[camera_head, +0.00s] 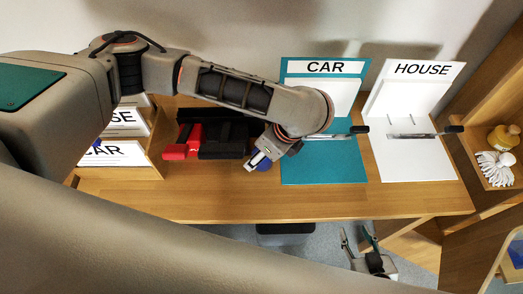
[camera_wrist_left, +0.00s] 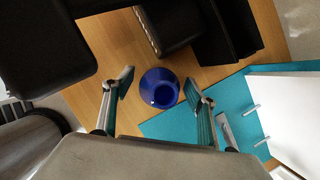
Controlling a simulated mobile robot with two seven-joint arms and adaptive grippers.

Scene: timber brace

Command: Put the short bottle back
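A short, round blue bottle-like object (camera_wrist_left: 160,88), seen from above, stands on the wooden desk. In the left wrist view it lies between the two fingers of my left gripper (camera_wrist_left: 159,84), which are spread, with a small gap showing on each side. In the head view the left gripper (camera_head: 257,160) hides most of the blue object (camera_head: 264,165). My right gripper (camera_head: 359,240) is open and empty in front of the desk's front edge.
A black holder (camera_head: 228,135) with red and black items is left of the blue object. A teal CAR folder (camera_head: 322,170) and a white HOUSE folder (camera_head: 415,165) lie to the right. Labelled trays (camera_head: 115,154) stand at the left. The desk's front strip (camera_head: 260,205) is clear.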

